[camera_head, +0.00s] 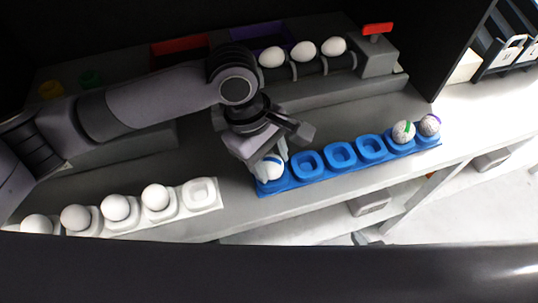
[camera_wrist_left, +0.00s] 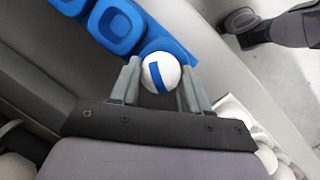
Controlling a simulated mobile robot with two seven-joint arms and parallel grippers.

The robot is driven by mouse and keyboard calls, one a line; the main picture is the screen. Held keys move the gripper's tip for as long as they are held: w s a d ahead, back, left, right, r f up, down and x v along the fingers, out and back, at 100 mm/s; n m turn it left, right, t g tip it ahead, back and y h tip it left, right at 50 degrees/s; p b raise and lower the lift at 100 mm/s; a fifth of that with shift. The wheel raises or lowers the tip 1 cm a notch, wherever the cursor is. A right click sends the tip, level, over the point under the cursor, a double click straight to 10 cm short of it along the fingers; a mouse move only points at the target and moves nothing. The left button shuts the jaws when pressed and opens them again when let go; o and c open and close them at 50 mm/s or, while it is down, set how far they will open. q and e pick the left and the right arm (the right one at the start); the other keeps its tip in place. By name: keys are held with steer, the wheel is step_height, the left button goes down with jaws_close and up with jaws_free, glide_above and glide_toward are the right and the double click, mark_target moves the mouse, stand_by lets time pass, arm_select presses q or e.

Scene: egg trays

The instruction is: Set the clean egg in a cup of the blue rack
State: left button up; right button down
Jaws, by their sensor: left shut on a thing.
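My left gripper (camera_head: 269,162) is shut on a white egg with a blue stripe (camera_head: 269,171), at the left end cup of the blue rack (camera_head: 350,172). In the left wrist view, the egg (camera_wrist_left: 152,76) sits between the two fingers (camera_wrist_left: 161,70), with the blue rack (camera_wrist_left: 113,30) around and beyond it. I cannot tell whether the egg rests on the cup's bottom. The three middle cups of the blue rack are empty. Two speckled eggs, one with a green band (camera_head: 403,132) and one with a purple band (camera_head: 429,125), fill its right end.
A white rack (camera_head: 212,206) with several white eggs stands at the left, its right end cup empty. Three white eggs (camera_head: 304,51) lie on a roller track behind, beside a grey block with a red top (camera_head: 377,30). The counter's front edge runs close before the blue rack.

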arm_select(q)
steer(key=o, duration=0.7)
steer(key=shift+r, duration=0.1)
steer(key=v, duration=0.7)
